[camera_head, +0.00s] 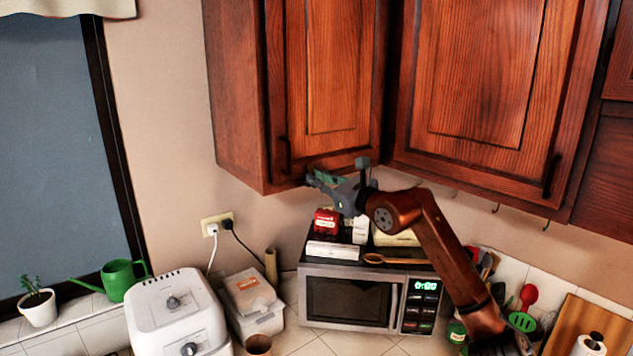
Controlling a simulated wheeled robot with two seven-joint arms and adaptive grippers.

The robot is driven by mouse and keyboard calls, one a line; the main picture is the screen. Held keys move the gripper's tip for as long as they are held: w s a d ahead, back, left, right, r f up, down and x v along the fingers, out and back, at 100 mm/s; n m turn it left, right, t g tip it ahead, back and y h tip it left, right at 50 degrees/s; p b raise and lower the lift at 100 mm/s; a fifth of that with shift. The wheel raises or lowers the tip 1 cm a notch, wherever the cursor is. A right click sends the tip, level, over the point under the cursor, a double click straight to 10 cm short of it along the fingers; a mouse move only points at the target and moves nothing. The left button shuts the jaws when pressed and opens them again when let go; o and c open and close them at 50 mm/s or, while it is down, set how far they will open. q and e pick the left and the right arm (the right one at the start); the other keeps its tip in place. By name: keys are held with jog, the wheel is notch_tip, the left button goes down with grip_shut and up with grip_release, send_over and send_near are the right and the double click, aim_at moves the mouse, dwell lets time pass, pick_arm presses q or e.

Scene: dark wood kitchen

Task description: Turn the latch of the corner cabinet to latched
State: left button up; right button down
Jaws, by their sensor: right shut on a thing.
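The corner cabinet (333,66) is dark red-brown wood and hangs on the wall at top centre, with its left door closed. My right gripper (318,181) is at the lower edge of this door, right of the door's dark handle (285,156). It is shut on the latch, which is mostly hidden by the fingers. A small green part shows at the fingertips. The latch's exact angle cannot be made out. My right arm reaches up to it from the lower right. My left gripper is not in view.
A microwave (348,301) with boxes and a wooden spoon (396,260) on top stands below my right gripper. Another cabinet door (487,73) with a handle (551,176) is at right. A white appliance (175,312) and a green watering can (119,280) stand at lower left.

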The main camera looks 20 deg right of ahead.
jog(key=shift+w+d+m, duration=0.1)
jog(key=shift+d+m, duration=0.2)
jog(key=shift+m, duration=1)
jog(key=shift+r, duration=0.1)
jog(key=c, duration=1.9)
grip_release()
jog(key=shift+c, duration=0.2)
jog(key=v, duration=1.2)
